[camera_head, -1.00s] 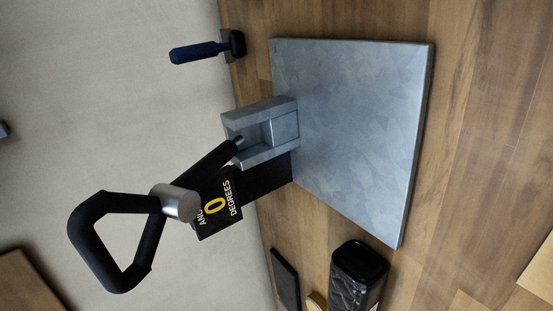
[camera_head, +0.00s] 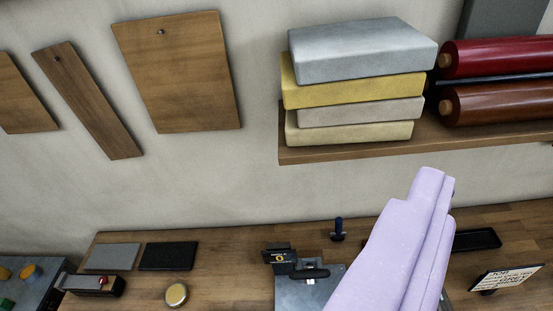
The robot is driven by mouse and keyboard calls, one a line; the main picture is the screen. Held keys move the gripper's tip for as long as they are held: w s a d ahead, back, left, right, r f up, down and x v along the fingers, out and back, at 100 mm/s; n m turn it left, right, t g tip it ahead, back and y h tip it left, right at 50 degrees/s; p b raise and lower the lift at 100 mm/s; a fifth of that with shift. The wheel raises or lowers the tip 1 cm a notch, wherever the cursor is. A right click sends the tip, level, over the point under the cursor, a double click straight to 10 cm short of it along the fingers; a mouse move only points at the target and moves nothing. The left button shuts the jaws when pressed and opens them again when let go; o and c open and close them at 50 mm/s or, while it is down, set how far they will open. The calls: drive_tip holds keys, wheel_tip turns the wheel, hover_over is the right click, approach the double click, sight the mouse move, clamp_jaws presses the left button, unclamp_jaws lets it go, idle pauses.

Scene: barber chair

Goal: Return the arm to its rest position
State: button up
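My gripper's fingers do not show in the camera view. A smooth pale lavender form (camera_head: 395,255) rises from the bottom edge at right of centre, close to the camera. I cannot tell for sure whether it is part of my arm. It hides part of the bench and the right part of a grey metal plate (camera_head: 300,295). On this plate's back edge is a black lever handle (camera_head: 305,274) beside a small black angle sign (camera_head: 280,257).
A wooden workbench (camera_head: 215,235) runs along the wall. A shelf (camera_head: 330,150) holds stacked coloured slabs (camera_head: 350,95) and red and brown rolls (camera_head: 500,55). Wooden boards (camera_head: 180,75) hang at left. A small sign (camera_head: 505,278) stands at right. The wall between is clear.

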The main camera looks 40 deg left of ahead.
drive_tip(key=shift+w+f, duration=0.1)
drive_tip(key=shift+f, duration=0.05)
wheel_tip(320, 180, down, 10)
drive_tip(key=b, duration=1)
